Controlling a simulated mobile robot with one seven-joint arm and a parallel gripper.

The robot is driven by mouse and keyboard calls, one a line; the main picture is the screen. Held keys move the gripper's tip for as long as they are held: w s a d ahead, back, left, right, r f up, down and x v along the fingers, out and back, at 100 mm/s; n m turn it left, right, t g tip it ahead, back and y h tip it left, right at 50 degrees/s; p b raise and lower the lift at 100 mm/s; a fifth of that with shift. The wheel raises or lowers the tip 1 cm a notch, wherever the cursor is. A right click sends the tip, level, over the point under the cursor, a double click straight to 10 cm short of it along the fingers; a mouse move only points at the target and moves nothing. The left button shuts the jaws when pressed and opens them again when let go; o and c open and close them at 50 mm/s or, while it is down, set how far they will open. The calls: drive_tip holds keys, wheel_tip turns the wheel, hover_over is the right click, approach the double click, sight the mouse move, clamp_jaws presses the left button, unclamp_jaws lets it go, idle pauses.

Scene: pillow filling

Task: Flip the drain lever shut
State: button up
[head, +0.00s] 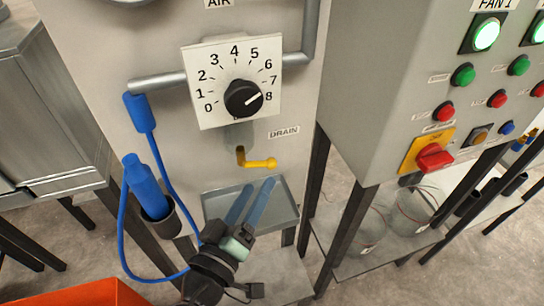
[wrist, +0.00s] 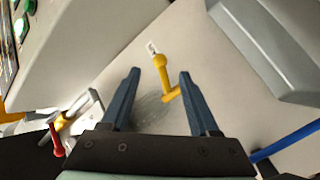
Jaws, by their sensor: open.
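The yellow drain lever (head: 258,162) is on the grey panel, left of and below the DRAIN label (head: 284,132). My gripper (head: 254,190) is below the lever in the head view, fingers pointing up at the panel. In the wrist view my gripper (wrist: 160,75) is open, with blue-grey fingers spread apart and nothing between their pads. I cannot tell the exact gap to the lever.
A grey tray (head: 218,207) juts out below the lever, behind my fingers. A numbered dial (head: 243,98) is above. A blue hose (head: 122,215) and blue wand (head: 145,185) hang at left. A control box (head: 400,80) with buttons stands at right.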

sight(271, 161)
drive_tip(key=p+x, duration=0.1)
drive_tip(key=x, duration=0.6)
drive_tip(key=shift+w+d, duration=0.15)
drive_tip(key=shift+w, duration=0.2)
clamp_jaws()
